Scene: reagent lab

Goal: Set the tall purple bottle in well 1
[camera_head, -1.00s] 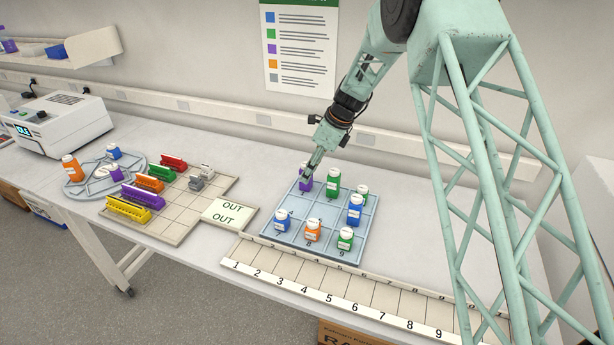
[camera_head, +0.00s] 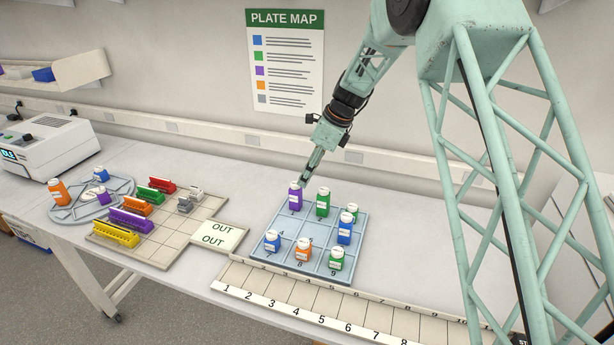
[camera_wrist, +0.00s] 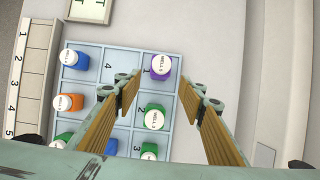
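The tall purple bottle (camera_head: 295,199) with a white cap stands upright in the back left cell of the blue tray (camera_head: 270,258), by the printed 1. It also shows in the wrist view (camera_wrist: 163,76), its white cap facing the camera. My gripper (camera_head: 304,182) is just behind and above the bottle. In the wrist view its two fingers (camera_wrist: 160,84) are spread apart, with the bottle beyond and between their tips. Clear gaps show on both sides of the bottle, so nothing is held.
A tall green bottle (camera_head: 323,203) stands in the cell to the right. Several blue, green and orange bottles occupy other cells. A numbered strip (camera_head: 300,303) lies in front, an OUT card (camera_head: 219,237) and racks to the left. A round carousel (camera_head: 62,214) holds more bottles.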

